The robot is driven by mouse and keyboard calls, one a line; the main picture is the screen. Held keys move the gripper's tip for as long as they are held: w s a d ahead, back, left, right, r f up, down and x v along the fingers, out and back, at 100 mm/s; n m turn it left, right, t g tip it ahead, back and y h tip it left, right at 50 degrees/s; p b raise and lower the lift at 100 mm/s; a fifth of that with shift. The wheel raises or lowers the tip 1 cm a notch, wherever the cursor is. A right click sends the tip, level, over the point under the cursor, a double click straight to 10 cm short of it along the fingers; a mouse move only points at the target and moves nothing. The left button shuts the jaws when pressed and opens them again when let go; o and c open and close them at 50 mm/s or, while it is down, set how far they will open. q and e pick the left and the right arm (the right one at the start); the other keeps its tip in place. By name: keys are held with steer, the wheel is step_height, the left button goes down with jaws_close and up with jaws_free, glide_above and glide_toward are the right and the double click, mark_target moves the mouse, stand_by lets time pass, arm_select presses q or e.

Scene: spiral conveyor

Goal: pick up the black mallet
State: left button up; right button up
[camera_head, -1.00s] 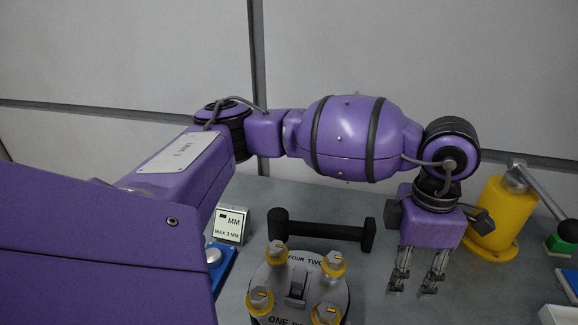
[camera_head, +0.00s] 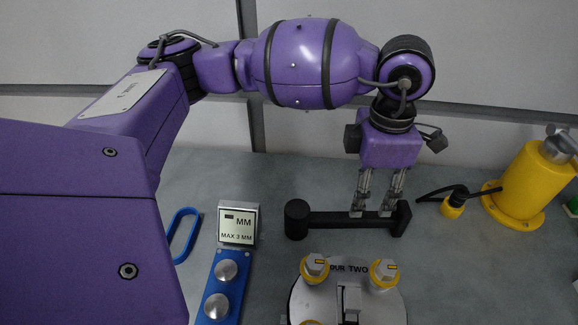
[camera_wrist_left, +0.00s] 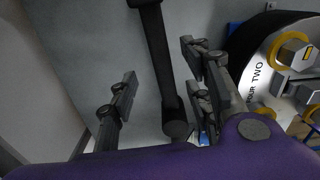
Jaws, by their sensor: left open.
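The black mallet (camera_head: 330,219) lies on the grey table, its round end to the left and its blocky end to the right. My left gripper (camera_head: 371,212) points down at the handle near the blocky end, with its fingers open and overlapping the handle in the head view. In the left wrist view the mallet's handle (camera_wrist_left: 158,52) runs through the gap between the two spread fingers (camera_wrist_left: 160,62), with visible space on both sides. I cannot tell whether the fingertips are at the handle's height. My right gripper is not in view.
A round plate with yellow-ringed knobs (camera_head: 316,268) stands in front of the mallet. A small "MAX 3 MM" sign (camera_head: 238,223) and a blue block with silver knobs (camera_head: 211,307) are to the left. A yellow cylinder (camera_head: 522,185) and black lever with yellow collar (camera_head: 453,205) are to the right.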

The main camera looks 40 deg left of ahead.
mark_target(345, 220)
arm_select(q)
steer(key=shift+w+a, duration=0.1)
steer(key=shift+a, duration=0.15)
steer(key=shift+f, duration=0.15)
steer(key=f, duration=0.7)
steer(key=shift+s+d+f+p, duration=0.25)
steer(key=shift+f+p, duration=0.05)
steer(key=shift+p, duration=0.05)
steer(key=shift+w+r, duration=0.1)
jaws_close()
